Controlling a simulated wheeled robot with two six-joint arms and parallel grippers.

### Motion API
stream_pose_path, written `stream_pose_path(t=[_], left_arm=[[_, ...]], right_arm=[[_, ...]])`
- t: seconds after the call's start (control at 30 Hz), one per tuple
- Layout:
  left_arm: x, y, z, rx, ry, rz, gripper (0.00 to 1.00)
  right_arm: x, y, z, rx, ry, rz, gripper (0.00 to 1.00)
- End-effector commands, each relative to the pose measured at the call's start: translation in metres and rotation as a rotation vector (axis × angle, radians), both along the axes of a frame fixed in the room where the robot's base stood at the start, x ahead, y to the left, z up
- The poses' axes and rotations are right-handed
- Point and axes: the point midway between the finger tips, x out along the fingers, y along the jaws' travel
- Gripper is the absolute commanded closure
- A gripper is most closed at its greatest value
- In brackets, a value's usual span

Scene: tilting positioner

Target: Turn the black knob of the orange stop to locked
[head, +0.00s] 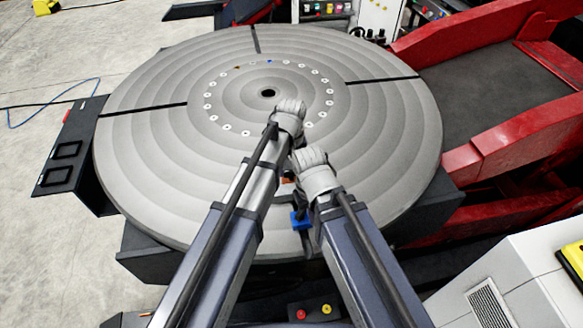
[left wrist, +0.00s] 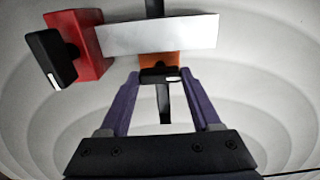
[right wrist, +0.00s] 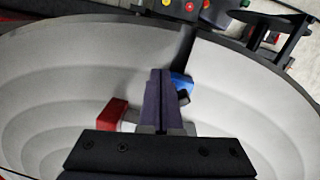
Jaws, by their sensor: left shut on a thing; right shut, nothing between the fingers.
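The orange stop (left wrist: 160,60) sits over a black slot, against a bright metal plate (left wrist: 155,34) in the left wrist view. Its black knob (left wrist: 155,76), with a white mark towards its right end, lies crosswise between the fingertips of my left gripper (left wrist: 160,78). The left gripper is shut on the knob. In the head view only a sliver of the orange stop (head: 287,181) shows between my arms, and my fingertips are hidden. My right gripper (right wrist: 160,73) is shut and empty above the disc, left of a blue stop (right wrist: 182,86) in the right wrist view.
A red stop (left wrist: 90,45) with its own black knob (left wrist: 50,58) stands left of the plate. The blue stop (head: 301,220) is near the disc's front edge, close to my right arm. The round grey table (head: 150,150) is otherwise largely clear. Red frame beams (head: 510,140) stand at right.

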Motion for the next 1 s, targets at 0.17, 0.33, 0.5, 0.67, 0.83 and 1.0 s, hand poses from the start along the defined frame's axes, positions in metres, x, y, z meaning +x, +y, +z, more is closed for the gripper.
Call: stream_pose_path(t=[0.17,0.33,0.5,0.67,0.83,1.0], left_arm=[[-0.0002,0.0,-0.0001,0.0,0.0,-0.019,0.91],[-0.0002,0.0,-0.0001,0.0,0.0,-0.022,0.91],[-0.0002,0.0,-0.0001,0.0,0.0,-0.022,0.91],[-0.0002,0.0,-0.0001,0.0,0.0,-0.021,0.2],[-0.0002,0.0,0.0,0.0,0.0,-0.021,0.05],[-0.0001,0.0,0.0,0.0,0.0,-0.02,0.05]], right_arm=[[0.0,0.0,-0.0001,0.0,0.0,0.0,1.0],[0.0,0.0,-0.0001,0.0,0.0,0.0,1.0],[0.0,0.0,-0.0001,0.0,0.0,0.0,1.0],[0.0,0.0,-0.0001,0.0,0.0,0.0,1.0],[0.0,0.0,0.0,0.0,0.0,0.0,1.0],[0.0,0.0,0.0,0.0,0.0,0.0,1.0]])
